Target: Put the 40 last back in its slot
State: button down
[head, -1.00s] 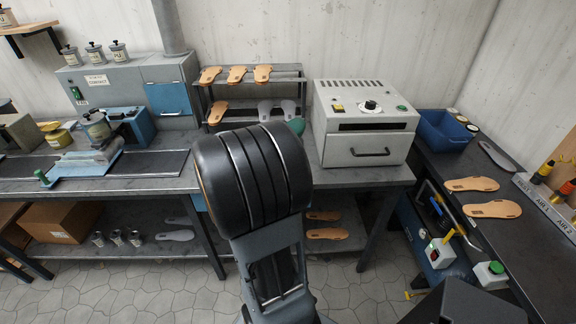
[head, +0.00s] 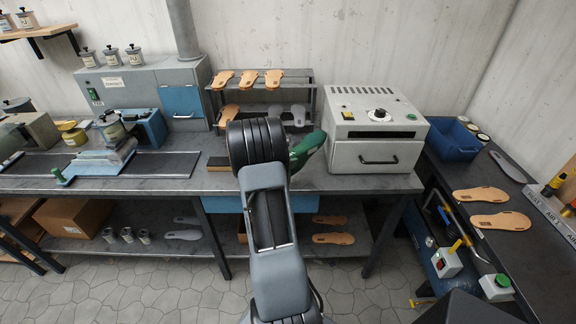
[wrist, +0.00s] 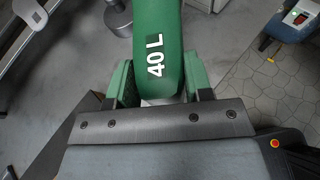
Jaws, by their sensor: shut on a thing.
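A green last (wrist: 158,30) marked "40 L" in white fills the upper middle of the wrist view. My gripper (wrist: 158,82) is shut on it, with one finger on each side. In the head view the same green last (head: 309,147) sticks out to the right of my arm, tilted, in front of the shelf rack and left of the grey oven. My gripper's fingers are hidden behind my arm there. I cannot make out a slot for the last in either view.
A shelf rack (head: 213,106) with tan and grey soles stands at the back of the bench (head: 310,182). A grey oven (head: 375,128) stands to its right. A blue bin (head: 455,141) and tan soles (head: 481,194) lie on the right bench. Some bench top left of the oven is bare.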

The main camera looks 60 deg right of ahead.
jog(key=shift+w+d+f, duration=0.25)
jog(key=shift+d+f, duration=0.15)
jog(key=shift+f, duration=0.15)
notch_tip(320, 180, down, 3)
jog(key=shift+r+p, duration=0.2)
jog(key=shift+p, duration=0.6)
jog(key=shift+f, duration=0.15)
jog(key=shift+f+b, duration=0.25)
jog(key=shift+b, duration=0.05)
jog(key=c, duration=0.5)
grip_release()
